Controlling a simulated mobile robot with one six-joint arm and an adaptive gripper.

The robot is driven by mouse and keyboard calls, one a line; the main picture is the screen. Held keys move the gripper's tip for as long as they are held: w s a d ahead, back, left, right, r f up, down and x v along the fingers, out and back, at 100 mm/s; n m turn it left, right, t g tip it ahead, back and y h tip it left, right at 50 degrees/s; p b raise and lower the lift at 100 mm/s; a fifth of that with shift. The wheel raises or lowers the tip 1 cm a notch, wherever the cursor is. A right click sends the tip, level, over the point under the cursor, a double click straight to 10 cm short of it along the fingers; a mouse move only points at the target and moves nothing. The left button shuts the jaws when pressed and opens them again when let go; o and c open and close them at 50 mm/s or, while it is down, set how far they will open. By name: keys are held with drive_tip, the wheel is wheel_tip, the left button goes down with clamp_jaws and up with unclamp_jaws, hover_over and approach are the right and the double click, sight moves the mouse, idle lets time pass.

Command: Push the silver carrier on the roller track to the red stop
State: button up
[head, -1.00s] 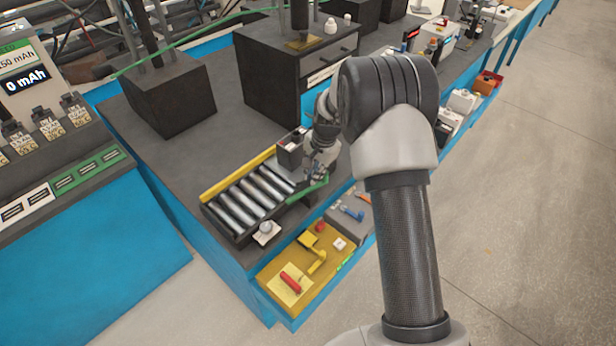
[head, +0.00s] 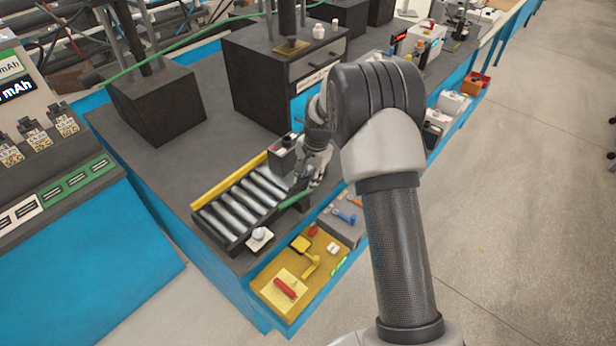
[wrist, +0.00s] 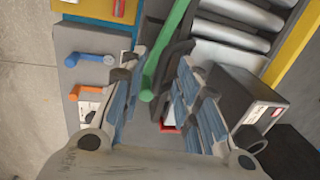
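The roller track (head: 236,209) has silver rollers and a yellow side rail on the bench. A dark grey box (head: 283,158) with a pale top edge stands at its far right end; I cannot tell if it is the silver carrier. The box also shows in the wrist view (wrist: 240,105), with a white label, right of my fingers. My gripper (head: 310,172) is beside it, at the track's right end. In the wrist view my gripper (wrist: 156,72) is open, with a green bar (wrist: 165,55) between or beyond its fingers. I cannot clearly identify the red stop; a small red edge (wrist: 168,128) shows there.
A small white-topped knob (head: 260,236) sits by the track's near end. A yellow tray (head: 268,298) and a grey tray with a blue-handled tool (head: 344,214) lie along the bench front. Black machine blocks (head: 158,105) stand behind the track.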

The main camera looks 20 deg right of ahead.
drive_tip(key=shift+r, duration=0.15)
wheel_tip(320, 180, up, 12)
drive_tip(key=s+d, duration=0.1)
drive_tip(key=shift+s+f, duration=0.2)
drive_tip(key=shift+s, duration=0.15)
drive_tip(key=shift+d, duration=0.1)
drive_tip(key=s+a+r+n+t+b, duration=0.1)
drive_tip(key=s+a+r+n, duration=0.15)
drive_tip(key=s+r, duration=0.55)
drive_tip(key=s+a+r+n+t, duration=0.1)
drive_tip(key=s+r+n, duration=0.2)
drive_tip(key=s+r, duration=0.5)
drive_tip(key=s+f+n, duration=0.2)
drive_tip(key=s, duration=0.8)
drive_tip(key=s+a+f+n+t+h, duration=0.1)
drive_tip(key=s+f+n, duration=0.1)
drive_tip(key=s, duration=0.7)
drive_tip(key=shift+s+f+n+b, duration=0.2)
drive_tip(key=shift+s+n+b, duration=0.2)
drive_tip(key=shift+n, duration=0.35)
